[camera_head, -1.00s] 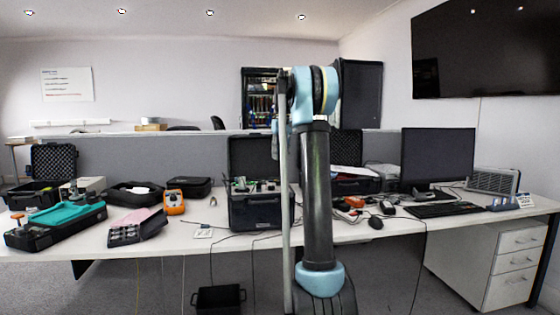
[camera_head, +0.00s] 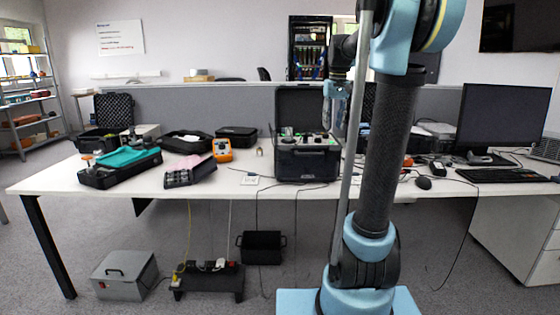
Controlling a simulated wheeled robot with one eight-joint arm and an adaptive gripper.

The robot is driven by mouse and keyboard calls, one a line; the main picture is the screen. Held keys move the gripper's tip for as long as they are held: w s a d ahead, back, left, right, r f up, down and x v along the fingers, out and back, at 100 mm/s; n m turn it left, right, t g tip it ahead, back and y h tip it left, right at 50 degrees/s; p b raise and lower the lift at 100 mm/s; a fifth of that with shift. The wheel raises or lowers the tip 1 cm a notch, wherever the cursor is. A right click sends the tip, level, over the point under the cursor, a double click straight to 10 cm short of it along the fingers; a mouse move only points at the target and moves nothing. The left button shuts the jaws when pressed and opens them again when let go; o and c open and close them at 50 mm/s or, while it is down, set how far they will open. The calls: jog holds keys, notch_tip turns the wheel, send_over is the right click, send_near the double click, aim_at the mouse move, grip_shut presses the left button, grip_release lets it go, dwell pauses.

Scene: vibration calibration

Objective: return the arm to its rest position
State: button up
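My arm stands upright right of centre, with a black tube link between light blue joints. Its blue base shows at the bottom and its upper joint is cut by the top edge. My gripper (camera_head: 336,103) hangs down just left of the upper joint, in front of the open black case (camera_head: 308,163) in the picture. It is small and partly hidden by a thin grey pole. I see nothing clearly held in it, and I cannot tell whether its fingers are apart or together.
The long white desk (camera_head: 110,185) carries several cases, an orange meter (camera_head: 222,150), a monitor (camera_head: 503,116) and a keyboard (camera_head: 503,175). A grey metal box (camera_head: 124,277), a power strip (camera_head: 208,275) and a black bin (camera_head: 262,247) stand on the floor. A shelf rack (camera_head: 25,115) is at far left.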

jog(key=s+f, duration=1.3)
jog(key=s, duration=0.2)
jog(key=s+a+f+m+t, duration=0.1)
jog(key=s+f, duration=1.2)
jog(key=s, duration=0.3)
jog(key=shift+s+f, duration=0.15)
jog(key=shift+s, duration=0.1)
jog(key=shift+a, duration=0.1)
jog(key=shift+w+f, duration=0.2)
jog(key=shift+w, duration=0.25)
jog(key=shift+s, duration=0.1)
